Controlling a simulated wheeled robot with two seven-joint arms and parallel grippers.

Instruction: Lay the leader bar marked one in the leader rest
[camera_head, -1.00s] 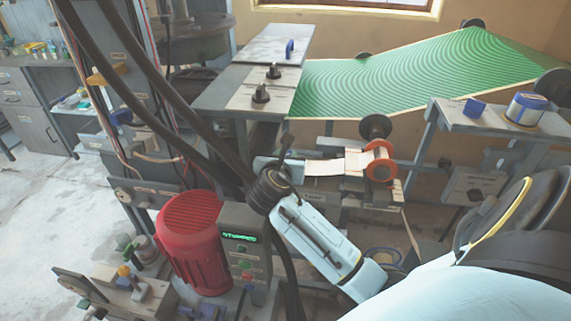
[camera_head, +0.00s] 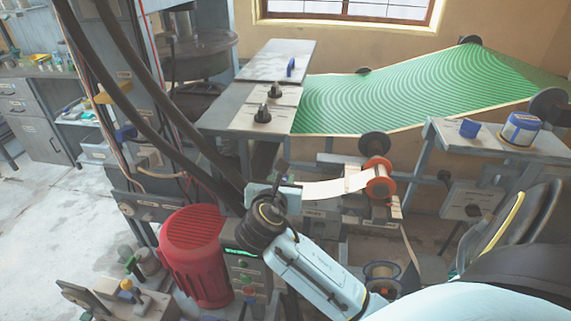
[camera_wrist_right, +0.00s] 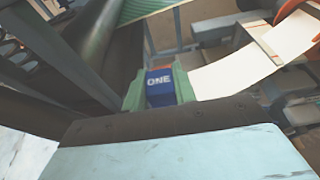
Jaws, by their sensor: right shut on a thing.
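My right gripper (camera_wrist_right: 160,88) is shut on the leader bar marked ONE (camera_wrist_right: 160,92), a blue block with white lettering between green fingers in the right wrist view. A white strip (camera_wrist_right: 235,75) runs from near the bar to an orange-flanged reel (camera_wrist_right: 290,22). In the head view my right arm comes in from the lower right, and the strip (camera_head: 325,190) sags slightly between my gripper and the reel (camera_head: 379,179). The bar is hidden in the head view. I cannot tell which part is the leader rest. My left gripper is not in view.
A grey table (camera_head: 215,122) with two black knobs (camera_head: 262,113) stands behind my gripper. A green ribbed sheet (camera_head: 400,100) slopes beside it. A red motor (camera_head: 195,255) is at the lower left. A shelf (camera_head: 490,134) with a jar (camera_head: 521,129) is at the right.

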